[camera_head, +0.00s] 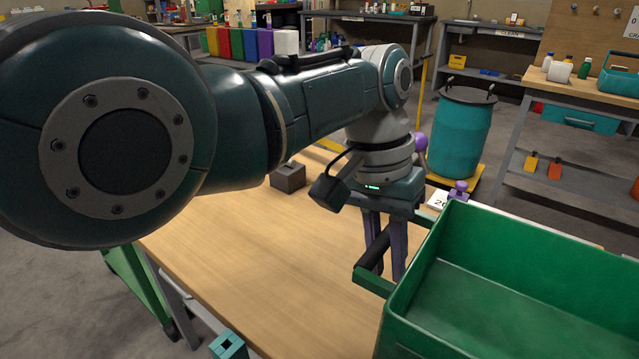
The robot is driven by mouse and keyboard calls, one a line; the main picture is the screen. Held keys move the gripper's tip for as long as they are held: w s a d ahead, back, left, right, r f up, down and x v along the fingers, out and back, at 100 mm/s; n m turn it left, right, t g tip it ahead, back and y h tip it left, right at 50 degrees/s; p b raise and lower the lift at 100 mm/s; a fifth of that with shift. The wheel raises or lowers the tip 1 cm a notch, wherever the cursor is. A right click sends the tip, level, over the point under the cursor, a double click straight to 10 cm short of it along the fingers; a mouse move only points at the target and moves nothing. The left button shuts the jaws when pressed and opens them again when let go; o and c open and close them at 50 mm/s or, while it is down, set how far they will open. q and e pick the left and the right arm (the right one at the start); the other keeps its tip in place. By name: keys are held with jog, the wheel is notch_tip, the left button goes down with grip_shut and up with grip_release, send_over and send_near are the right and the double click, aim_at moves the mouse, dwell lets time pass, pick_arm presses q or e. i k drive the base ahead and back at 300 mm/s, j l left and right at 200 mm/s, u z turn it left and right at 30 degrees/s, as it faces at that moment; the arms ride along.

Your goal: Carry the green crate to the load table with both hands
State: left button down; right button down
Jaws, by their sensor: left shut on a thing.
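The green crate (530,236) is at the lower right, open at the top, and its inside looks empty where it shows. It is cut off by the right and bottom picture edges. A dark handle bar (374,252) sticks out on its left side. My left gripper (385,268) comes down from above with purple fingers and is shut on this handle. The crate is over or on the wooden table (230,260); I cannot tell whether it touches the top. My right gripper and the crate's far right side are out of view. I cannot tell which table is the load table.
A small grey block (288,177) stands on the wooden table, and a teal block (228,346) is at its front edge. A teal drum (460,135) stands behind on a yellow base. A workbench (570,95) with bottles and a teal tote is at the back right.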

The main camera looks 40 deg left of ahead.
aim_at(306, 266)
jog(key=j, duration=1.55)
